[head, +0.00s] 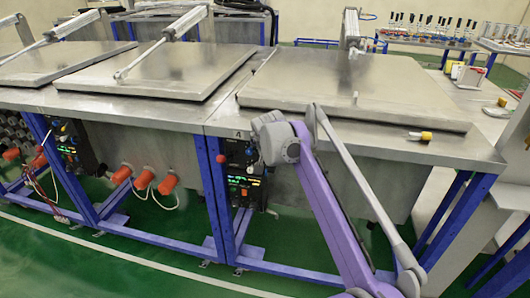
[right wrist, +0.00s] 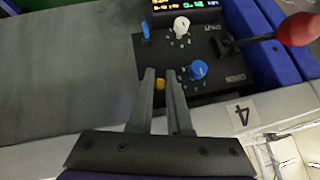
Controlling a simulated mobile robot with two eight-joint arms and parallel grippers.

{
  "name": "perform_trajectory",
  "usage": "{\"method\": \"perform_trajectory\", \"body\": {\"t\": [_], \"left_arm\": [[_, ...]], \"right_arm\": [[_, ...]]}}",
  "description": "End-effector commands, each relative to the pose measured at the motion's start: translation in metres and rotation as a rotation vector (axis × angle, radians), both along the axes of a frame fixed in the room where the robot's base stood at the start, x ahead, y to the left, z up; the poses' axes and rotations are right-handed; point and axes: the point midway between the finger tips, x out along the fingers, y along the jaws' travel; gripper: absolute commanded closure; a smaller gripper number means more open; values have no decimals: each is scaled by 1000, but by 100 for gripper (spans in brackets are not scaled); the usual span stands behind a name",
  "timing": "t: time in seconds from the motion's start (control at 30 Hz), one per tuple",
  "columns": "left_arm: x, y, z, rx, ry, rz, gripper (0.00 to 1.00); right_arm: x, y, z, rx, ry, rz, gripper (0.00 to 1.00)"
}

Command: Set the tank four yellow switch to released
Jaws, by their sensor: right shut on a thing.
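The tank four control panel (head: 238,158) is on the front of the right-hand tank, below the table edge with the "4" label; my wrist partly covers it in the head view. In the right wrist view the black panel (right wrist: 215,80) is seen at an angle, with the "4" label (right wrist: 242,115) beside it. The small yellow switch (right wrist: 160,85) shows between the two fingers of my right gripper (right wrist: 160,75), which is shut on it. The switch's exact position is too small to tell. My left gripper is not in view.
The panel also has a white knob (right wrist: 181,25), a blue knob (right wrist: 198,69) and a red-handled lever (right wrist: 299,29). The tank lid (head: 350,88) lies flat above. A small yellow-ended item (head: 420,136) is on the table's right edge. Green floor is clear in front.

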Motion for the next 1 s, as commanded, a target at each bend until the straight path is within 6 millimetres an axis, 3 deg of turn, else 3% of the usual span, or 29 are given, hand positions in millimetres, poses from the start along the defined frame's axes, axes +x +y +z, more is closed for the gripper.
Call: {"method": "perform_trajectory", "body": {"t": [0.13,0.17,0.3,0.67,1.0], "left_arm": [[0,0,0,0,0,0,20],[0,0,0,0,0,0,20],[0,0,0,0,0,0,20],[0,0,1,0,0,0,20],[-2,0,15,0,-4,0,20]], "right_arm": [[1,0,1,-1,-4,1,100],[1,0,1,-1,-4,1,80],[0,0,1,0,-4,0,55],[-2,0,3,-1,-2,1,54],[-41,1,50,0,-4,1,54]]}}
